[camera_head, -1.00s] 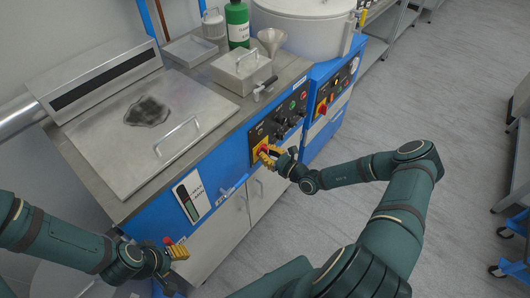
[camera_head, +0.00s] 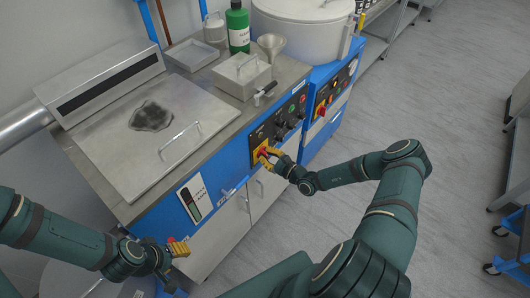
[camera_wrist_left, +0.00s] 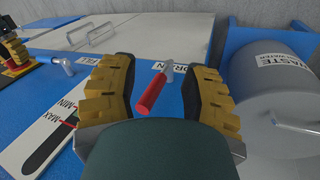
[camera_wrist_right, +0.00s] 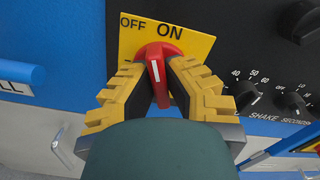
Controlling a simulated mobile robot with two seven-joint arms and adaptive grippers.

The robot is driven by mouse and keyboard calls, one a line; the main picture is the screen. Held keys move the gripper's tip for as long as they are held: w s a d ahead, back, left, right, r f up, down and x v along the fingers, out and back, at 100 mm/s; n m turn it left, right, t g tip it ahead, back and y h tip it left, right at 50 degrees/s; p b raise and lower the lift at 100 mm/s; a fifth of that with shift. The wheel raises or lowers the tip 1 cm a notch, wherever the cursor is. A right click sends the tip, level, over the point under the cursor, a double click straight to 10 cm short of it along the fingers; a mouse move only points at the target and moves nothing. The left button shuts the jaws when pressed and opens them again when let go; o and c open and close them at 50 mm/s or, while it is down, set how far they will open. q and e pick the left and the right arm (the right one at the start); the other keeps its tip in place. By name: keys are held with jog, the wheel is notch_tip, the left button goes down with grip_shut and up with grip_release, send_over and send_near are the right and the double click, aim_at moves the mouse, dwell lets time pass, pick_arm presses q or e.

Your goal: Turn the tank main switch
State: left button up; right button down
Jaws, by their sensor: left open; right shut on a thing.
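The tank main switch is a red knob (camera_wrist_right: 158,62) with a white mark, on a yellow plate (camera_wrist_right: 200,44) lettered OFF and ON. My right gripper (camera_wrist_right: 160,88) is shut on the knob, one finger on each side; the mark's exact setting is hard to tell. In the head view my right gripper (camera_head: 266,153) is at the yellow plate on the blue front panel. My left gripper (camera_head: 178,247) is open and low at the tank's left front. In the left wrist view a red-handled drain lever (camera_wrist_left: 152,92) shows between its spread fingers, seemingly not gripped.
Black dials (camera_wrist_right: 290,102) sit right of the switch. A lidded tank (camera_head: 120,150), metal box (camera_head: 241,75), green bottle (camera_head: 237,30) and funnel (camera_head: 271,44) are on top. A waste container (camera_wrist_left: 275,100) stands near my left gripper.

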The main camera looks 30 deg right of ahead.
pick_arm(q)
jog(key=shift+w+a+r+p, duration=0.1)
jog(key=shift+w+r+p, duration=0.15)
jog(key=shift+r+p, duration=0.45)
jog(key=shift+w+d+r+p, duration=0.1)
jog(key=shift+w+r+p, duration=0.15)
jog(key=shift+r+p, duration=0.45)
jog(key=shift+w+a+r+p, duration=0.1)
jog(key=shift+w+r+p, duration=0.15)
jog(key=shift+r+p, duration=0.4)
pick_arm(e)
jog(key=shift+w+a+r+n, duration=0.1)
jog(key=shift+n, duration=1.4)
jog(key=shift+w+r+n, duration=0.1)
jog(key=shift+n, duration=1.4)
jog(key=shift+c, duration=0.7)
grip_release()
jog(key=shift+f, duration=0.15)
pick_arm(q)
jog(key=shift+a, duration=0.1)
pick_arm(e)
jog(key=shift+s, duration=0.15)
jog(key=shift+p+v, duration=0.5)
jog(key=shift+v, duration=1)
pick_arm(q)
notch_tip(320, 180, up, 2)
jog(key=shift+r+p, duration=0.25)
jog(key=shift+p, duration=0.4)
pick_arm(e)
jog(key=v, duration=0.5)
